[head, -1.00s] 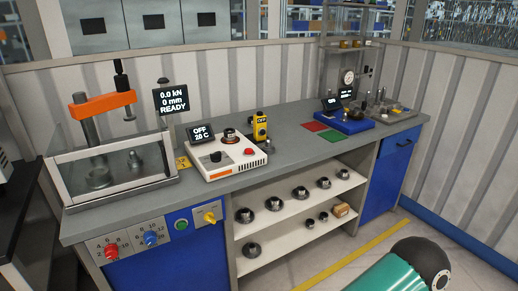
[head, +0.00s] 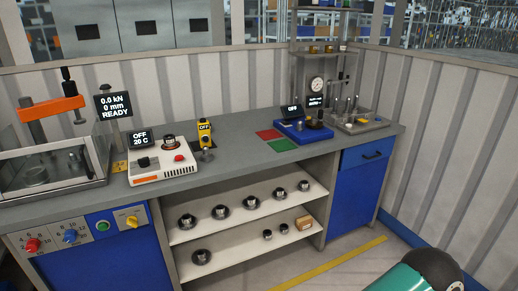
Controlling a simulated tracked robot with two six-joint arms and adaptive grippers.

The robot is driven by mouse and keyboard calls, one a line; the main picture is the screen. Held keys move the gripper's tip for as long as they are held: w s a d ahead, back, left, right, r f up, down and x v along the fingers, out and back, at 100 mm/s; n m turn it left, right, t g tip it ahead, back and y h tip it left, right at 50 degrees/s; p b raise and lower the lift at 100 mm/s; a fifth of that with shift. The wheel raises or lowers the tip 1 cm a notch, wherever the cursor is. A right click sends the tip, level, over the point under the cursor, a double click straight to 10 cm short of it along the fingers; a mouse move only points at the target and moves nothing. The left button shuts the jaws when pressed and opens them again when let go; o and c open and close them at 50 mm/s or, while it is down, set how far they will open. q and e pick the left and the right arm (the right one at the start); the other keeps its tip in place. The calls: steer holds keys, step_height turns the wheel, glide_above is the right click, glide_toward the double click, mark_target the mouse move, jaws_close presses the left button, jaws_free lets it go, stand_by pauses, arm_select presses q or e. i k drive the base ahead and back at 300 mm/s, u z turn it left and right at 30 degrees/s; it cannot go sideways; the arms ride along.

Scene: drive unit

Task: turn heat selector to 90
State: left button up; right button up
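The white heater unit (head: 165,171) stands on the grey bench at the left of the head view. Its small black display (head: 141,138) reads OFF and 20 C. A black knob (head: 144,162), which looks like the heat selector, sits on its top below the display. A red button (head: 179,158) is to the knob's right, and a dark round part sits on the unit behind them. The knob's pointer is too small to read. Neither of my grippers is in view. A teal and black link of my arm shows at the bottom right, far from the heater.
A press with an orange head (head: 50,108) stands left of the heater. A yellow device reading OFF (head: 204,132) is just right of it. Red and green mats (head: 282,145) and a blue instrument (head: 303,132) lie further right. The bench front (head: 240,165) is clear.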

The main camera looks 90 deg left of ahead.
mark_target(144, 163)
steer(key=z, duration=0.5)
steer(key=i, duration=0.25)
steer(key=u, duration=2.75)
steer(key=i, duration=0.25)
steer(key=u, duration=1.95)
steer(key=k, duration=0.6)
steer(key=u, duration=0.35)
steer(key=i, duration=1.8)
steer(key=z, duration=0.45)
